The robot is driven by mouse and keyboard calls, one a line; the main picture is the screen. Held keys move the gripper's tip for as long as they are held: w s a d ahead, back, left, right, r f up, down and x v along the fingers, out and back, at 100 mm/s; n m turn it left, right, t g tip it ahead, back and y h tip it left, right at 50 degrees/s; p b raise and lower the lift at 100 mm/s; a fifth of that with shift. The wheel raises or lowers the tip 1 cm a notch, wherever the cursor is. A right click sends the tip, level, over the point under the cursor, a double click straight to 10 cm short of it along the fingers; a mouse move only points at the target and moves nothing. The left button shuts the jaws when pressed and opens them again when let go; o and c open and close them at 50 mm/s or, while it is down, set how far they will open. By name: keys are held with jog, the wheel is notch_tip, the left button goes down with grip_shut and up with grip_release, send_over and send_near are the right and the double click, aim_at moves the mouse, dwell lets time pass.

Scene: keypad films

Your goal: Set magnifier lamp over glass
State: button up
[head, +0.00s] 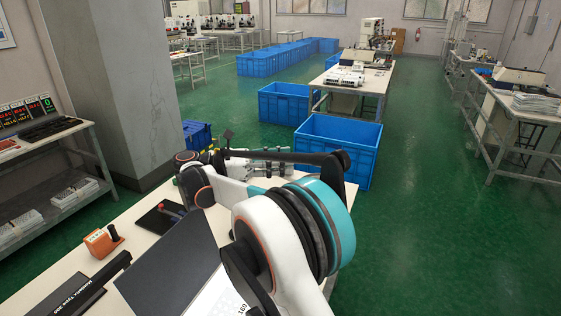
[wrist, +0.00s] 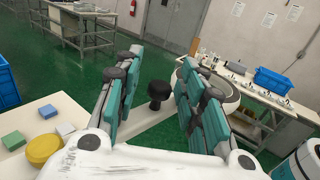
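My gripper (wrist: 161,60) is open in the wrist view, with its teal-padded fingers spread wide apart. A black knob (wrist: 158,91) on a pale arm shows between the fingers, apart from both pads. A pale round head (wrist: 230,97), which looks like the magnifier lamp's, is partly hidden behind the right finger. In the head view my arm covers much of the workbench (head: 140,222), and I cannot clearly make out the gripper. I cannot pick out the glass for certain in either view.
An orange tape dispenser (head: 103,241) and a dark panel (head: 168,262) are on the bench. A yellow round pad (wrist: 43,149), a green block (wrist: 13,140) and a blue block (wrist: 48,111) lie at the wrist view's left.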

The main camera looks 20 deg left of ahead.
notch_tip(320, 180, up, 10)
dwell(0.6)
